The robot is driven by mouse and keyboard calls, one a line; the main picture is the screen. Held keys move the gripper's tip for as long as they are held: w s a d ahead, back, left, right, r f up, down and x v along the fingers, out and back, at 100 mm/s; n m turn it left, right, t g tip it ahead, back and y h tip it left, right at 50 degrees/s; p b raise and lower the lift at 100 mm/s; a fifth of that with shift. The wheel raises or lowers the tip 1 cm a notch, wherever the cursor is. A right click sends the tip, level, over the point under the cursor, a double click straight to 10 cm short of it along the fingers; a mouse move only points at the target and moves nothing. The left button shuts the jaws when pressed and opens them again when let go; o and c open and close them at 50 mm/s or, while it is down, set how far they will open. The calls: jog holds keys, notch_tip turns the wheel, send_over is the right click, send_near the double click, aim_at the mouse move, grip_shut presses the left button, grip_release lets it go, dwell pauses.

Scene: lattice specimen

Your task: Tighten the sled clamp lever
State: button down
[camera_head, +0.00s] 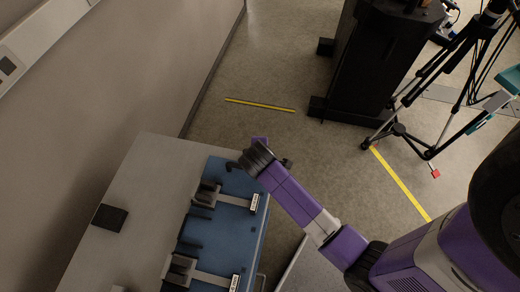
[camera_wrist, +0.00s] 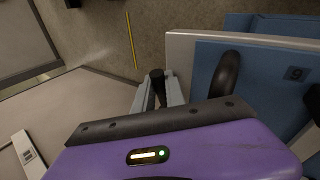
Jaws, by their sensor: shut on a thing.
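My gripper (camera_wrist: 158,92) shows in the wrist view with its grey fingers closed around a dark, round-ended lever (camera_wrist: 157,76). The lever's tip sticks out past the fingers, and its lower part is hidden by the fingers and my purple wrist. In the head view my gripper (camera_head: 258,157) is at the far end of the blue fixture plate (camera_head: 224,232), by its upper right corner. The lever cannot be made out there. Two grey sled-like fixtures, a far one (camera_head: 207,193) and a near one (camera_head: 180,270), sit on the plate with white labels.
A black rounded handle (camera_wrist: 226,75) stands close to the right of my fingers in the wrist view. The blue plate lies on a pale bench (camera_head: 150,180) with a black pad (camera_head: 110,217). A black cabinet (camera_head: 370,60) and a tripod (camera_head: 440,90) stand beyond open floor.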

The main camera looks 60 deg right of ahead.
jog(key=shift+s+a+f+m, duration=0.1)
jog(key=shift+a+m, duration=0.05)
jog(key=shift+m, duration=0.15)
jog(key=c, duration=1.3)
grip_release()
jog(key=shift+f, duration=0.1)
jog(key=shift+s+a+f, duration=0.1)
jog(key=shift+s+a, duration=0.05)
jog(key=shift+w+v, duration=0.2)
jog(key=shift+v, duration=2.85)
jog(key=shift+r, duration=0.25)
jog(key=shift+b+v, duration=0.4)
jog(key=shift+v, duration=3.4)
